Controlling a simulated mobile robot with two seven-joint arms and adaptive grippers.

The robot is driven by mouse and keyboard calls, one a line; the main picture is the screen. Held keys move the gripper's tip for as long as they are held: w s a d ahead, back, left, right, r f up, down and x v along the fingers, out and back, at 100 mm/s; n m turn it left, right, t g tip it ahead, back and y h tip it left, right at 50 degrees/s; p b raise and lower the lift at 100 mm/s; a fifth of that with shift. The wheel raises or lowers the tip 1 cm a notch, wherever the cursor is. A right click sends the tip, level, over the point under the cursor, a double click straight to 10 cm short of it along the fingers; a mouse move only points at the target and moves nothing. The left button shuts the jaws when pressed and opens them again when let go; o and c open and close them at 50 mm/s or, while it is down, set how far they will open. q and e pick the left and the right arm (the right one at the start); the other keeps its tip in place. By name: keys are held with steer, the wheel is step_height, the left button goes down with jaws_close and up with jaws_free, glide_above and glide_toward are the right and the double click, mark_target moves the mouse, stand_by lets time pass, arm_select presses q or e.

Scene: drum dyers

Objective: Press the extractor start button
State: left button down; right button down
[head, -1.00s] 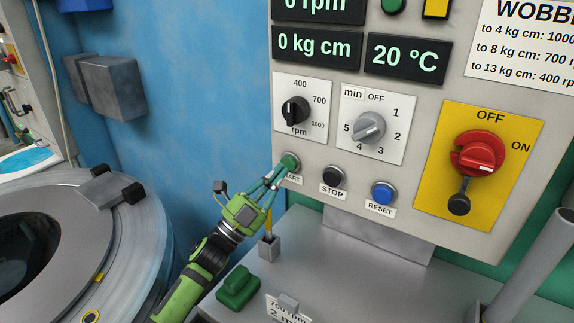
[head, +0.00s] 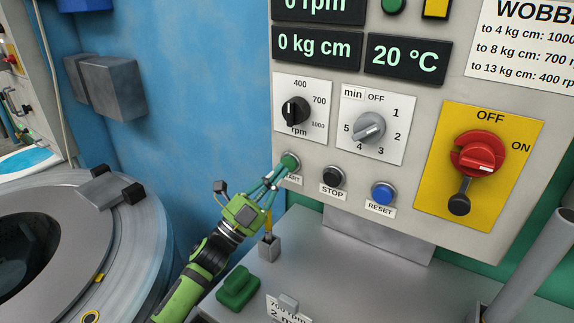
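The start button (head: 290,161) is a round greenish button at the lower left of the grey control panel (head: 318,235), with its label partly hidden by my fingers. My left gripper (head: 284,168) has its fingertips at the button, seemingly touching it. The fingers come together near the tips; nothing shows held between them. Whether the button is pushed in cannot be told. The display above reads 0 kg cm (head: 318,46), and the rpm display (head: 318,7) reads 0 rpm. My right gripper is not in view.
The black stop button (head: 333,177) and blue reset button (head: 383,193) sit to the right. Above are the rpm knob (head: 295,111) and timer knob (head: 369,128). A red switch (head: 478,153) is on a yellow plate. A drum machine (head: 150,235) stands at left.

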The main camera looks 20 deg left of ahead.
arm_select(q)
steer(key=shift+w, duration=0.15)
steer(key=shift+w, duration=0.3)
